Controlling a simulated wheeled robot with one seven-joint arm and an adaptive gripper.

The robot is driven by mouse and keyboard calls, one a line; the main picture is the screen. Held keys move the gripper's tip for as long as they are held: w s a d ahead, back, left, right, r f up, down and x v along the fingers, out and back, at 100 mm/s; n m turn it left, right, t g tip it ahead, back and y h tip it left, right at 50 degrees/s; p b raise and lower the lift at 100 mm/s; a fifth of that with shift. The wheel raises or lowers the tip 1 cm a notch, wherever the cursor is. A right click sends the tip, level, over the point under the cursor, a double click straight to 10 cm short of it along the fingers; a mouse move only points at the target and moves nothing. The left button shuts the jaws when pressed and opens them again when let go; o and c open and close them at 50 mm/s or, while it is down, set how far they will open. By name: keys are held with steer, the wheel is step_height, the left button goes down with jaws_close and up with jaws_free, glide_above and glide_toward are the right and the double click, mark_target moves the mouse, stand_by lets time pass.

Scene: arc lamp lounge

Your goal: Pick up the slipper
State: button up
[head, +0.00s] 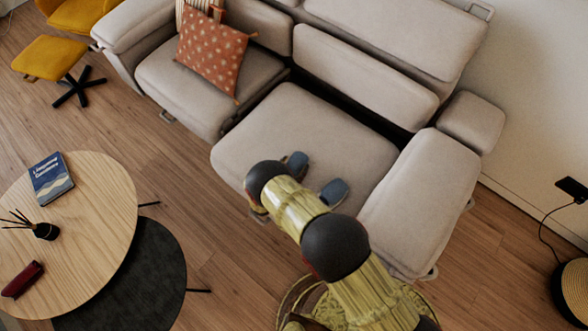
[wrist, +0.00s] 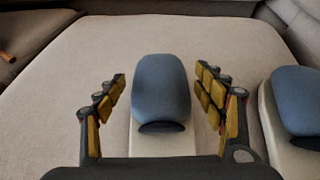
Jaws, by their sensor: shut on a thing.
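Two blue slippers with pale soles are on the sofa seat. In the wrist view one slipper (wrist: 161,88) lies between the fingers of my gripper (wrist: 160,78), its blue toe part pointing away from me. My gripper is shut on this slipper, with fingers along its left and right sides. The other slipper (wrist: 297,100) lies to the right, partly cut off by the picture edge. In the head view my arm partly covers the left slipper (head: 296,164), and the right slipper (head: 334,192) lies close by.
The beige sofa seat (head: 270,135) around the slippers is mostly clear. A sofa armrest (head: 425,195) rises to the right, and a patterned cushion (head: 211,54) sits at the back left. A round wooden table (head: 95,215) with a book (head: 51,178) stands at the left.

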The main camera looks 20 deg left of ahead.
steer(key=c, duration=0.3)
steer(key=shift+c, duration=0.2)
